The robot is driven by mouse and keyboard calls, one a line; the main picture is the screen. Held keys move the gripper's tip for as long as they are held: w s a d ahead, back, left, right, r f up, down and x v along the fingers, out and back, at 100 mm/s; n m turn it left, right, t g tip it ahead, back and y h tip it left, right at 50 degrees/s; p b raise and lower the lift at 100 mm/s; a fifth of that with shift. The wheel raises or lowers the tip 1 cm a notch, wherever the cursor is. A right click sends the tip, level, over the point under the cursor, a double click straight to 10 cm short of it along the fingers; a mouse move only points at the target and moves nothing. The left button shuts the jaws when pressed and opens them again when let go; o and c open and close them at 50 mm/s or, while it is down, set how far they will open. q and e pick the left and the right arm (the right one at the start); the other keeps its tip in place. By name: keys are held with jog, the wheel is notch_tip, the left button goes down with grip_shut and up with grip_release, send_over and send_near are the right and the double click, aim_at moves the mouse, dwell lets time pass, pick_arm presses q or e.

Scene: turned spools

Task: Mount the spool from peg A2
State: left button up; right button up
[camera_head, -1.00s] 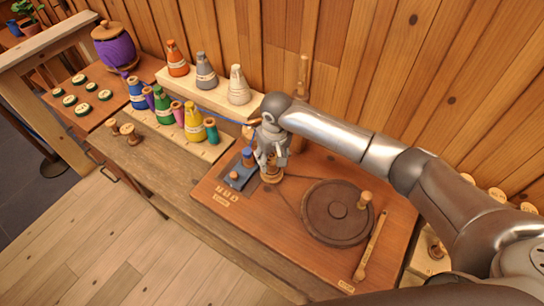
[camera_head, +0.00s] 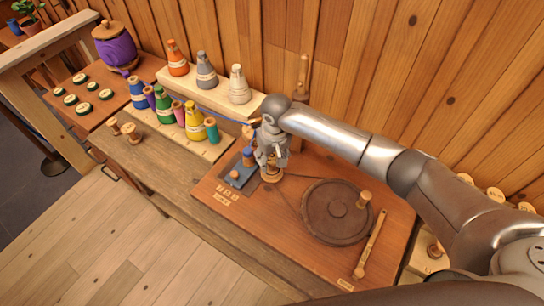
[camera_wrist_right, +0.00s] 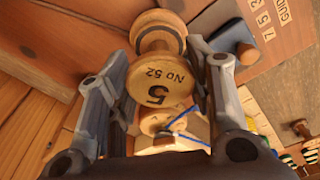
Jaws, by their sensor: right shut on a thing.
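A pale wooden spool marked "5 No 52" (camera_wrist_right: 160,84) sits between the fingers of my right gripper (camera_wrist_right: 158,95) in the right wrist view, its labelled end facing the camera. In the head view my right gripper (camera_head: 272,160) points down over the winding board (camera_head: 225,205) and is shut on this spool (camera_head: 270,176), which shows just below the fingers. The lower end of the spool is partly hidden, so I cannot tell how it sits on what is under it. I cannot make out peg A2. My left gripper is not in view.
A blue guide block (camera_head: 240,174) stands close left of the gripper. A dark round wheel (camera_head: 336,212) with a knob lies to the right. Coloured thread cones (camera_head: 193,122) stand on a rack at the left. A blue thread (camera_head: 220,112) runs near the gripper. The front bench (camera_head: 160,165) is mostly clear.

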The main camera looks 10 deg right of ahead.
aim_at(272, 157)
jog(key=shift+f, duration=0.45)
jog(key=o, duration=0.7)
jog(key=r+p, duration=0.6)
jog(key=shift+s+d+p, duration=0.1)
jog(key=shift+s+p, duration=0.25)
jog(key=shift+p, duration=0.05)
jog(key=shift+s+r+p, duration=0.15)
jog(key=shift+r+p, duration=0.5)
jog(key=shift+r, duration=0.85)
jog(key=shift+s+r, duration=0.15)
jog(key=shift+r, duration=0.9)
jog(key=shift+f, duration=0.1)
